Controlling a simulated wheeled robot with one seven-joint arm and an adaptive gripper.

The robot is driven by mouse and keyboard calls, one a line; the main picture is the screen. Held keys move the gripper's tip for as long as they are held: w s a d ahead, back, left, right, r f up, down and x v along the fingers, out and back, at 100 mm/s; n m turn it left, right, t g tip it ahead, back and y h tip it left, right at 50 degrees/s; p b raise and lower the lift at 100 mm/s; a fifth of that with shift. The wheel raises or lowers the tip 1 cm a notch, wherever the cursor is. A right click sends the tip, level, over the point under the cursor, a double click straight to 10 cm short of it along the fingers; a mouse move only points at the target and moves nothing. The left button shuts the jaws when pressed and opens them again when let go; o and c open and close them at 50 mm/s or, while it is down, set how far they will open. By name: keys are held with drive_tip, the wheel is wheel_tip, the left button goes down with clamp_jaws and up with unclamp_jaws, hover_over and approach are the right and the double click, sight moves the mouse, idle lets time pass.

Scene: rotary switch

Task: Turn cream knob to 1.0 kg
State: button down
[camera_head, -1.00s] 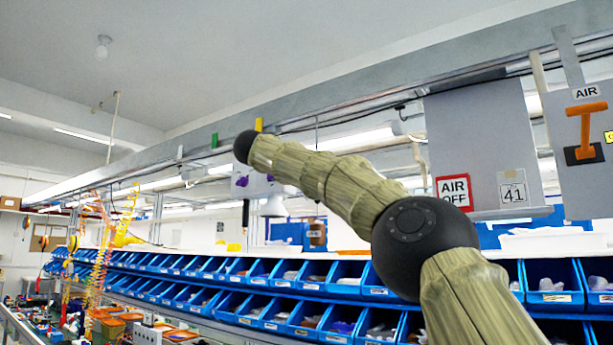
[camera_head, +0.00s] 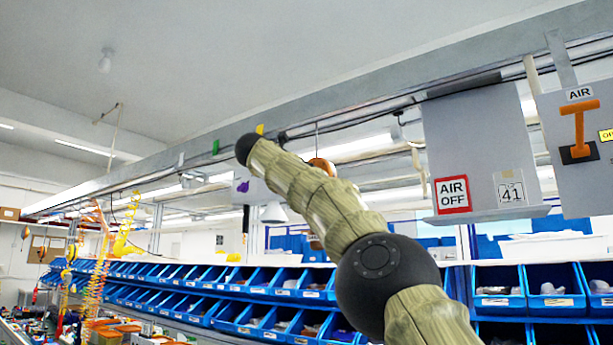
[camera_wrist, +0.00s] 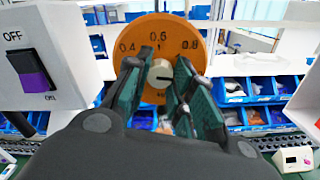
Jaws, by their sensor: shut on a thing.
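The cream knob (camera_wrist: 160,73) sits at the centre of an orange dial (camera_wrist: 160,32) in the wrist view. Marks 0.4, 0.6 and 0.8 show along the dial's upper part; no 1.0 mark is readable. A short dark line on the knob's face seems to point right, below 0.8. My gripper (camera_wrist: 160,84) is shut on the knob, with one teal finger at its left and one at its right. The fingers and my wrist hide the dial's lower part. In the head view my arm hides the gripper and knob; an orange edge (camera_head: 322,165), likely the dial, shows behind it.
A white box with a purple ON/OFF switch (camera_wrist: 33,74) stands close left of the dial in the wrist view. Rows of blue bins (camera_head: 254,315) lie behind. An AIR OFF sign (camera_head: 452,194) and an orange air lever (camera_head: 580,128) are at the right.

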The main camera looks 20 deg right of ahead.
drive_tip(key=shift+r, duration=0.2)
idle(0.3)
drive_tip(key=c, duration=1.2)
unclamp_jaws()
drive_tip(key=shift+f, duration=0.1)
drive_tip(key=v, duration=1.2)
